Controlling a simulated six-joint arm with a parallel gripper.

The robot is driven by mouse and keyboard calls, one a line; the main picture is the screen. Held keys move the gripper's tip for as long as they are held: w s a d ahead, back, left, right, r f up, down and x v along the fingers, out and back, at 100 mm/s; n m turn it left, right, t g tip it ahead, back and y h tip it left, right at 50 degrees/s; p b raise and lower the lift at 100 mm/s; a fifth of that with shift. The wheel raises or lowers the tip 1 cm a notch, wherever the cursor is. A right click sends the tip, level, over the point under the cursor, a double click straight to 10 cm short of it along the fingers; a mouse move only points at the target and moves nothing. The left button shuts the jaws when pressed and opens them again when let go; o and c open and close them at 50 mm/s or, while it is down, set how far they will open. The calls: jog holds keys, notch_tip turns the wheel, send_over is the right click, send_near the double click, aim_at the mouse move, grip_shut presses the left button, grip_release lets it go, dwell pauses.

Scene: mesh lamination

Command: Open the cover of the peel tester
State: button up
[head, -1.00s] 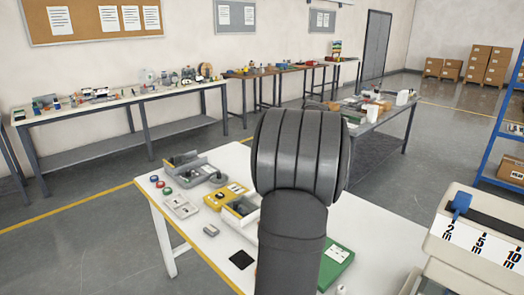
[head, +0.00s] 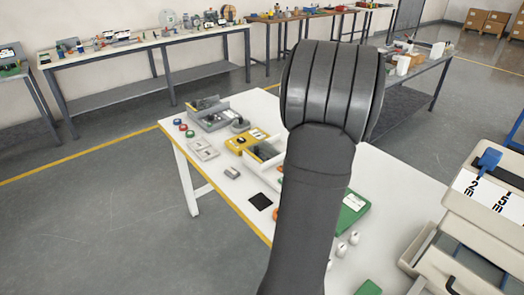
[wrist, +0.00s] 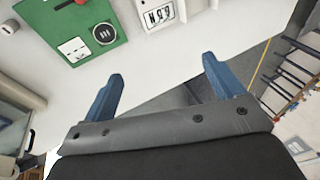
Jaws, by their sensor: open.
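My gripper (wrist: 163,70) shows in the wrist view with its two blue fingers spread apart and nothing between them. It is over a pale surface. In the head view my dark arm covers the middle of the picture and hides the gripper. I cannot tell for sure which device is the peel tester. A beige machine (head: 461,237) stands at the right of the head view, with a blue slider (head: 488,159) and a white scale with large numbers.
The white table (head: 226,191) holds a grey device (head: 208,116), a yellow box (head: 245,140), a black square (head: 261,202) and a green board (head: 352,212). A green board with a black round part (wrist: 92,32) shows in the wrist view. Benches (head: 153,42) stand behind.

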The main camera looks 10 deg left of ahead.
jog(key=d+f+h, duration=0.1)
jog(key=f, duration=0.1)
jog(key=w+d+f+t+h, duration=0.1)
jog(key=f, duration=0.1)
jog(key=w+d+f+n+t+h, duration=0.1)
jog(key=f, duration=0.1)
jog(key=shift+w+d, duration=0.2)
jog(key=shift+d, duration=0.15)
jog(key=c, duration=0.9)
jog(key=n+t+y, duration=0.5)
jog(key=n+y, duration=0.3)
jog(key=n, duration=0.6)
send_near(257, 147)
jog(key=x, duration=1)
jog(key=shift+w+a+f, duration=0.15)
jog(key=shift+c, duration=0.4)
